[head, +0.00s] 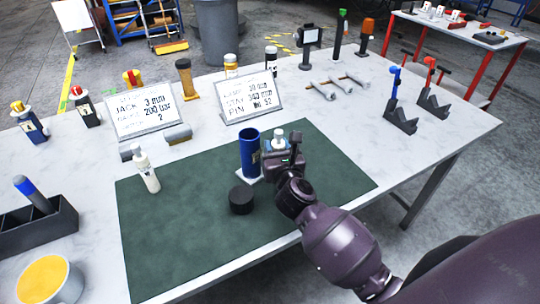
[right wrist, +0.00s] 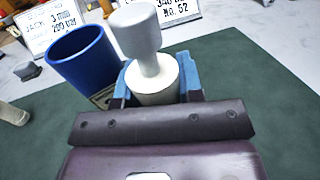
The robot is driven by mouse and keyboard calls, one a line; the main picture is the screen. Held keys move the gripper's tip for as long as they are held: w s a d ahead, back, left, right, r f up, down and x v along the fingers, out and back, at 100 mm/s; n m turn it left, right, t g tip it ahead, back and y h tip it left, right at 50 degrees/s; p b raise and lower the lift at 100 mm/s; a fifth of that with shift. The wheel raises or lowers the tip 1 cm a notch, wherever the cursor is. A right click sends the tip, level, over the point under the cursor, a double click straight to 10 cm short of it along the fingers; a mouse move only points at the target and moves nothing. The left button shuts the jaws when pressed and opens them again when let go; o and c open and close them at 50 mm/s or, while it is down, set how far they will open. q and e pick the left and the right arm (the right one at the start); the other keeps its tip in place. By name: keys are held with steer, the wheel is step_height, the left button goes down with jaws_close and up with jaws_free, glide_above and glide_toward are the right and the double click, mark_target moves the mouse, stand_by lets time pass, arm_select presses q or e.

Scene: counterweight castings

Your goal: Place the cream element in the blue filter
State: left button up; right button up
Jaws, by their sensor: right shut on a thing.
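The blue filter (head: 250,152) is an open-topped upright cylinder on the green mat. It also shows in the right wrist view (right wrist: 82,60), its mouth open and its inside dark blue. My right gripper (head: 282,158) is just right of the filter, shut on the cream element (right wrist: 155,82). The element is a pale cylinder with a grey knob on top, held upright between blue-padded fingers; it also shows in the head view (head: 279,140). It is beside the filter, not in it. Its lower end is hidden by the gripper. My left gripper is not in view.
A black round cap (head: 241,199) lies on the green mat (head: 185,240) in front of the filter. A white bottle-like piece (head: 147,172) stands at the mat's left. Two sign boards (head: 142,110) stand behind. The mat's right side is clear.

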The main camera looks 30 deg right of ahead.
steer(key=shift+f, duration=0.75)
steer(key=shift+r, duration=0.2)
steer(key=shift+f, duration=0.15)
steer(key=o, duration=0.7)
